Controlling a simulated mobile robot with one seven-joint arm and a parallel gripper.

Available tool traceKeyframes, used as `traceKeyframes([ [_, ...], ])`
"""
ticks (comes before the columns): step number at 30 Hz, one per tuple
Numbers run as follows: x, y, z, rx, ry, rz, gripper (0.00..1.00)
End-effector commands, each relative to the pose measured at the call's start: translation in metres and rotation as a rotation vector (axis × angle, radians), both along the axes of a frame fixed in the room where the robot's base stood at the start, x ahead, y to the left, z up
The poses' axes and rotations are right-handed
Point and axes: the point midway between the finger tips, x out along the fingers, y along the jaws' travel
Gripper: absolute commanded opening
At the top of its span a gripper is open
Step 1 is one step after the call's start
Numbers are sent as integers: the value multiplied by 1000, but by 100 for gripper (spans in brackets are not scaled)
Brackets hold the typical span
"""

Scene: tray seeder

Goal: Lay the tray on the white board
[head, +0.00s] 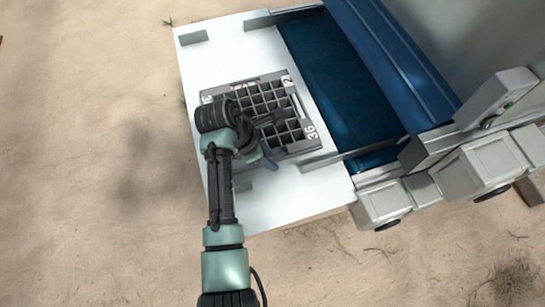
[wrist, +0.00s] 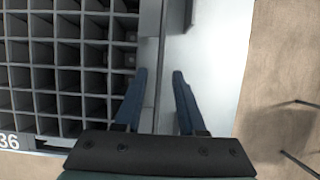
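The grey seed tray (head: 311,131), with many square cells and number labels, appears to lie flat on the white board (head: 285,200) in the head view. My gripper (head: 264,163) is at the tray's near edge, and my arm hides part of the tray's left side. In the wrist view my gripper (wrist: 159,76) is open, with two blue fingers apart. The tray's rim (wrist: 150,45) runs between them. The left finger is over the cell side and the right finger is over the white board (wrist: 217,65). I cannot tell whether either finger touches the rim.
A blue conveyor bed (head: 335,85) of the seeder lies right of the board. Grey guide rails (head: 325,160) stand at the board's right side, and a small grey block (head: 193,37) stands at its upper left. Grey machine housings (head: 465,175) stand at right. Sandy ground surrounds it.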

Motion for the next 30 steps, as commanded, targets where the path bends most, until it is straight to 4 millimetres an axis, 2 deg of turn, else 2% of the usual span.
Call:
traceKeyframes([
  [1,0,5,13,0,-4,2,39],
  [6,-5,18,47,1,-4,2,39],
  [12,-9,29,75,0,-1,0,39],
  [16,-11,33,83,0,0,0,39],
  [24,-10,33,86,2,-5,-2,39],
  [26,-5,33,90,13,-40,-20,39],
  [28,11,31,104,50,-139,-69,39],
  [30,36,29,131,121,-312,-155,39],
])
